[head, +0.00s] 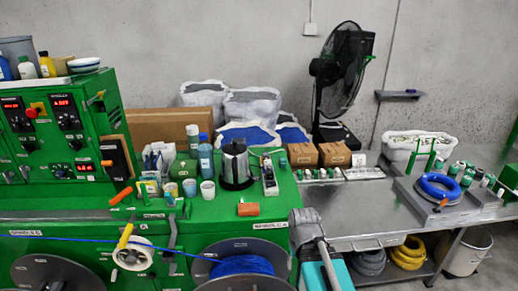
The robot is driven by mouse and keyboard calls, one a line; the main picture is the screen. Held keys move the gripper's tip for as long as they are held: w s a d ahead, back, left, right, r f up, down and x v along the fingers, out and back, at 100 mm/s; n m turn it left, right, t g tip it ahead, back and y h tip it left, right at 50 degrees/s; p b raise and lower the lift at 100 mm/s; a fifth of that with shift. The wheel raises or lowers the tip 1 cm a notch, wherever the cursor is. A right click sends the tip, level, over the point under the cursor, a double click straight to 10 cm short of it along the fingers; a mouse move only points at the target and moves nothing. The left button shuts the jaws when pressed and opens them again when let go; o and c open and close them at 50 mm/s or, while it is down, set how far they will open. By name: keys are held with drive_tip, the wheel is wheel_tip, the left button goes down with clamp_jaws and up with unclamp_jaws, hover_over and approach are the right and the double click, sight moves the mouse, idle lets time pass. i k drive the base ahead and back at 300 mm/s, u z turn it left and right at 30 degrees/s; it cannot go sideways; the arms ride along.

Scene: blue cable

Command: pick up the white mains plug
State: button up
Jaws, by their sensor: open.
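I cannot clearly make out a white mains plug. A small upright white and dark block (269,177), like a socket strip, stands on the green bench top right of the steel kettle (235,164). A plug on it is too small to tell. My gripper (304,219) is the grey end of my arm at the bottom centre, in front of the bench and below the block. It is open and appears empty, though its fingertips are hard to separate. It looks apart from the block.
Cups, bottles and a blue bottle (206,157) crowd left of the kettle. An orange block (248,209) lies in front. Brown boxes (334,154) and a black fan (343,75) stand behind. The steel table (350,205) has free room at its front left.

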sight(268, 163)
drive_tip(key=u, duration=0.2)
drive_tip(key=i, duration=1.05)
drive_tip(key=z, duration=0.2)
